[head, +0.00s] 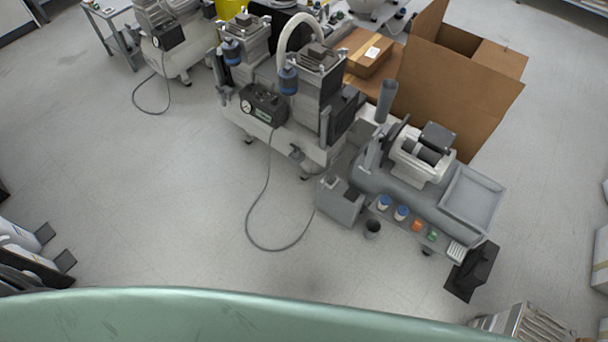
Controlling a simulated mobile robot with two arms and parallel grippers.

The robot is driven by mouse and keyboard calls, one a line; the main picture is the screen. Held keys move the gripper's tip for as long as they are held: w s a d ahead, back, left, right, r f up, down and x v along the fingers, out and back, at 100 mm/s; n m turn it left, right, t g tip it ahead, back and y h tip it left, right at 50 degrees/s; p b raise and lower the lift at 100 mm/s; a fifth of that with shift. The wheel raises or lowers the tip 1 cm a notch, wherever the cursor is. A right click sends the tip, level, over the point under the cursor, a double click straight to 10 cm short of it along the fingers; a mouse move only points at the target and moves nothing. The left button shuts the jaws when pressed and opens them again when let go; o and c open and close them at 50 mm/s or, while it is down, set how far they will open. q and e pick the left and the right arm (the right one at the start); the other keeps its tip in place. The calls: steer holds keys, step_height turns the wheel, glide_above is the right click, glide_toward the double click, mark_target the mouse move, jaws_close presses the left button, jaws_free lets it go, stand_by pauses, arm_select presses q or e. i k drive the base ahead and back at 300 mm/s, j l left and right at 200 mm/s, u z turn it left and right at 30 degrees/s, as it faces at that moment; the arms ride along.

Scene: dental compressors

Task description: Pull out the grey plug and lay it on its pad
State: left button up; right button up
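I cannot pick out the grey plug or its pad for certain at this size. A thin dark cable (249,220) hangs from the middle compressor (270,110), loops on the floor and runs up to the side of a grey box (341,202). A plug at that end is too small to tell. A second cable (137,107) hangs from the compressor at the upper left (180,50) and loops on the floor. I cannot make out either of my grippers in the head view.
A grey bench unit (400,190) with a motor and a tray (472,198) stands right of centre. Small coloured containers (401,213) line its front. An open cardboard box (450,85) stands behind. White and dark items (30,262) are cut off at the left edge. The left-centre floor is clear.

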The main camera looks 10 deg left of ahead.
mark_target(331, 176)
steer(key=i+l+u, duration=0.1)
steer(key=l, duration=0.25)
steer(key=i+l, duration=0.15)
steer(key=l, duration=0.15)
steer(key=i+l+u, duration=0.15)
steer(key=l, duration=0.2)
steer(key=i+l+u, duration=0.1)
steer(key=l, duration=0.25)
